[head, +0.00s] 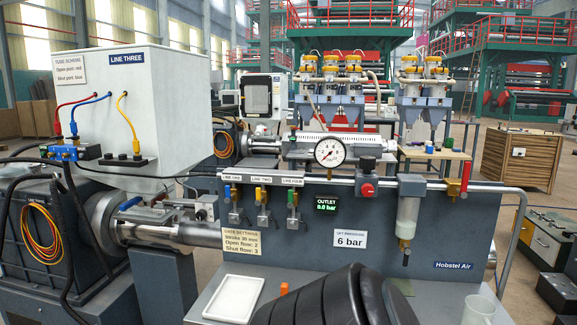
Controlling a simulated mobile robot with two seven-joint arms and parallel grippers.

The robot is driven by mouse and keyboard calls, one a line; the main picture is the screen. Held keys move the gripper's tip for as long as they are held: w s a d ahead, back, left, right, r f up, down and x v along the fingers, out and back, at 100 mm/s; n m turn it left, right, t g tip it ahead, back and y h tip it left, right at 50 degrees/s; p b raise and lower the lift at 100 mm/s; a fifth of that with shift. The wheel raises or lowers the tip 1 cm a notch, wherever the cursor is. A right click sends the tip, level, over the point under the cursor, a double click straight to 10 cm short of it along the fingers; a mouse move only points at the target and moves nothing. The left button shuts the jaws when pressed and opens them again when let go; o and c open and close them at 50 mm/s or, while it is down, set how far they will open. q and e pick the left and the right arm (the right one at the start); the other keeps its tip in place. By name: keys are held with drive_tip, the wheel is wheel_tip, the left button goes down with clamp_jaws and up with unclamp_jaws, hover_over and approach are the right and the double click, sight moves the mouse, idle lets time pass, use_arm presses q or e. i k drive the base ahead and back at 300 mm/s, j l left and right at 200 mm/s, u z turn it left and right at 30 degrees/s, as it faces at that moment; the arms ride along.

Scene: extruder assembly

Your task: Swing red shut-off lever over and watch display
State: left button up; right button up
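The red shut-off lever (466,177) is at the right end of the air pipe on the grey panel. The small black display (326,204) in the middle of the panel reads OUTLET and what looks like 0.0 bar in green. A round white pressure gauge (329,153) stands above it on the pipe. Neither of my grippers can be made out. Dark rounded parts, apparently of my own arm, rise at the bottom centre, well below the lever and apart from it.
A regulator with a red part (367,190) and a clear filter bowl (408,217) sit left of the lever. A white tray (234,298) and a clear cup (479,310) stand in front.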

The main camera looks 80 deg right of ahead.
sight(463, 192)
drive_tip(key=k+l+z, duration=0.1)
drive_tip(key=z, duration=3.4)
drive_tip(key=l, duration=0.1)
